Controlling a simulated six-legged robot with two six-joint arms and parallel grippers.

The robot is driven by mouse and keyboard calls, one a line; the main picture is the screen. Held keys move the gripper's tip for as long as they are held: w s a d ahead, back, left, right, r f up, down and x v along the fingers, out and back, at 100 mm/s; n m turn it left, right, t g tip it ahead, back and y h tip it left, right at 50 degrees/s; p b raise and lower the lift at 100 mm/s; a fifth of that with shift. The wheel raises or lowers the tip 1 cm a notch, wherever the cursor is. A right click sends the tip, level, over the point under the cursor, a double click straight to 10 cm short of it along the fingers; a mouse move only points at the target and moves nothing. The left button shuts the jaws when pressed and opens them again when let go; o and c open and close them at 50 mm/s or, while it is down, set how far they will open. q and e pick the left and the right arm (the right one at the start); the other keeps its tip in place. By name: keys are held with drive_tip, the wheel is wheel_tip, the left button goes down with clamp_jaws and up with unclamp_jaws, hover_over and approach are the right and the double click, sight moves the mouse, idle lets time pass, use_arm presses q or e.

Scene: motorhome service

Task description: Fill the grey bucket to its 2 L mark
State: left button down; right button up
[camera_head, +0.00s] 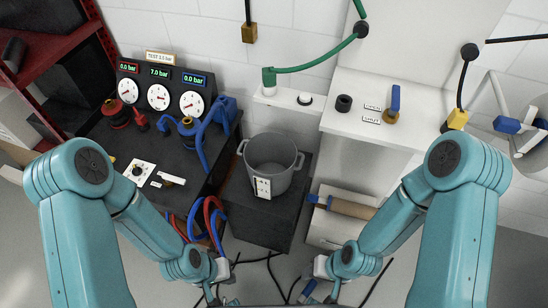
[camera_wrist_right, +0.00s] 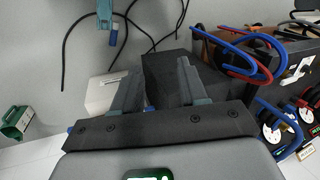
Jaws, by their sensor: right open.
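The grey bucket (camera_head: 270,160) stands upright on a dark block (camera_head: 262,218), with two side handles and a white scale plate on its front. Its inside looks plain grey; I cannot tell any water level or read the marks. A green hose (camera_head: 318,67) ends in a green fitting (camera_head: 268,78) behind the bucket, not over it. A blue-handled valve (camera_head: 394,103) stands on the white counter near two small labels. My left gripper (camera_head: 226,290) is low in front of the bucket, its jaws unclear. My right gripper (camera_head: 308,289) is open and empty; its spread fingers show in the wrist view (camera_wrist_right: 158,90).
A dark bench (camera_head: 172,137) with several gauges, blue and red hoses stands left of the bucket. The white counter (camera_head: 350,82) is at right, with a brown roll (camera_head: 350,207) below it. Black cables (camera_head: 262,262) lie on the floor. A red shelf (camera_head: 55,65) is far left.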

clamp_jaws()
idle(1.8)
